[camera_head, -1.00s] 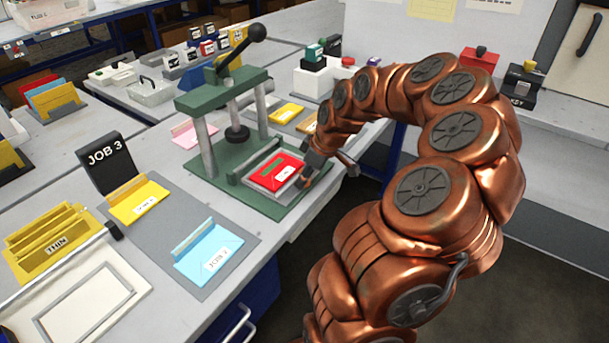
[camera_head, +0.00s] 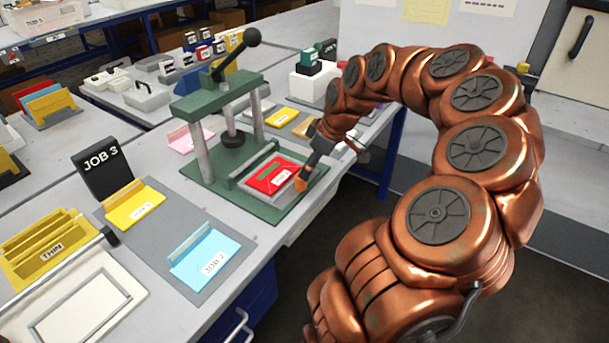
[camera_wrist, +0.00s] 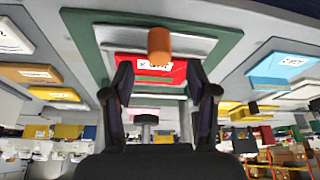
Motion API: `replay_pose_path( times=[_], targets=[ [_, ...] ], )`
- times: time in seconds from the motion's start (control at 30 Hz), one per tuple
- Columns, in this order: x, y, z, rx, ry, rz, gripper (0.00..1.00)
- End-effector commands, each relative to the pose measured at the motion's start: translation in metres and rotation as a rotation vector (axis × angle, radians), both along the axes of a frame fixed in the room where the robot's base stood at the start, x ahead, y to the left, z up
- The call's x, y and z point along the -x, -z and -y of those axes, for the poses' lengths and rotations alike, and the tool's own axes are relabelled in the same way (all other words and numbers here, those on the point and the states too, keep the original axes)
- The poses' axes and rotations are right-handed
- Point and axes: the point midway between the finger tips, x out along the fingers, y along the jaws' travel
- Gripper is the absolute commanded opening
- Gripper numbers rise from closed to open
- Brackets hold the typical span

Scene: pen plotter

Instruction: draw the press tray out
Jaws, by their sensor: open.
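The green press (camera_head: 205,152) stands on the bench. Its grey press tray (camera_head: 248,185) lies on the front of the green base, forward of the posts, with a red folder (camera_head: 272,177) on it. An orange knob (camera_head: 301,185) is at the tray's front edge; it also shows in the wrist view (camera_wrist: 159,40). My gripper (camera_head: 335,160) is just above and right of the knob in the head view. In the wrist view my gripper (camera_wrist: 160,70) has its fingers apart with nothing held, and the knob shows beyond and between the tips.
A grey mat (camera_head: 185,240) with a yellow folder (camera_head: 135,205) and a blue folder (camera_head: 205,255) lies left of the press. The JOB 3 sign (camera_head: 101,165) stands behind it. The space in front of the bench is open floor.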

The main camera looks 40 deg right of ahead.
Motion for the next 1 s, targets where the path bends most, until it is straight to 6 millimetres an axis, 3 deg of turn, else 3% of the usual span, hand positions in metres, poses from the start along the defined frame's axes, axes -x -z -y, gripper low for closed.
replay_pose_path(
  times=[0.2, 0.4, 1.0],
  targets=[
    [0.012, -0.035, 0.006, 0.003, 0.002, 0.003, 0.58],
    [0.019, -0.049, 0.008, 0.001, -0.001, 0.001, 0.58],
    [0.02, -0.051, 0.009, 0.0, 0.0, -0.001, 0.58]
  ],
)
